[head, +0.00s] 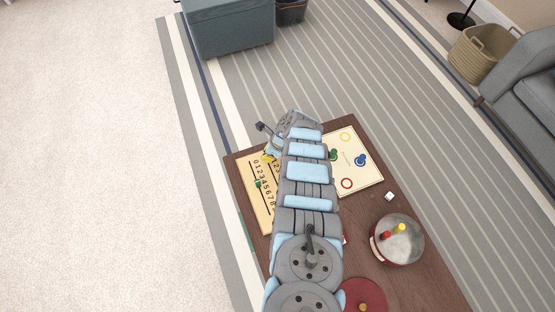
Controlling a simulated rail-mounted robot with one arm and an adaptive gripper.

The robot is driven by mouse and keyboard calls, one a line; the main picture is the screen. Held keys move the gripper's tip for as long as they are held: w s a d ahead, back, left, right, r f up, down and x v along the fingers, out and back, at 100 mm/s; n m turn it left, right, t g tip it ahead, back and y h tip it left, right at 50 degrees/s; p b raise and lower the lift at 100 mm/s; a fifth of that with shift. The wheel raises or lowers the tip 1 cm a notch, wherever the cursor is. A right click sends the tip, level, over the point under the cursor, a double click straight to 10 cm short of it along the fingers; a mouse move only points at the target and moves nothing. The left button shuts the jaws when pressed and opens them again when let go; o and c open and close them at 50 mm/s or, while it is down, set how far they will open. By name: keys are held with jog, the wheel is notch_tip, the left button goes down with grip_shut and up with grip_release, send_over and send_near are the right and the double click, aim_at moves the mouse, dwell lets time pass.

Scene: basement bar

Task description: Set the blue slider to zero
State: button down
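A pale board (255,207) with a slot and a printed row of numbers lies on the left part of the wooden table. A green slider (258,183) sits in its left slot, near the low numbers. A small yellow piece (268,158) shows at the board's far end, beside my gripper. I cannot make out the blue slider; my arm covers the board's right part. My gripper (269,149) is over the far end of this board, mostly hidden by its own wrist. Its fingers are too small and covered to tell open from shut.
A cream board (362,176) with coloured rings and green and blue pieces lies to the right of my arm. A white die (389,196), a round domed game (402,240) and a red disc (364,295) are on the table (425,285). A grey sofa stands far right.

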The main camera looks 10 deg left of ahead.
jog(key=shift+f, duration=0.15)
jog(key=c, duration=1.5)
grip_release()
jog(key=o, duration=0.6)
jog(key=shift+w+a, duration=0.15)
jog(key=shift+w, duration=0.05)
jog(key=shift+r, duration=0.3)
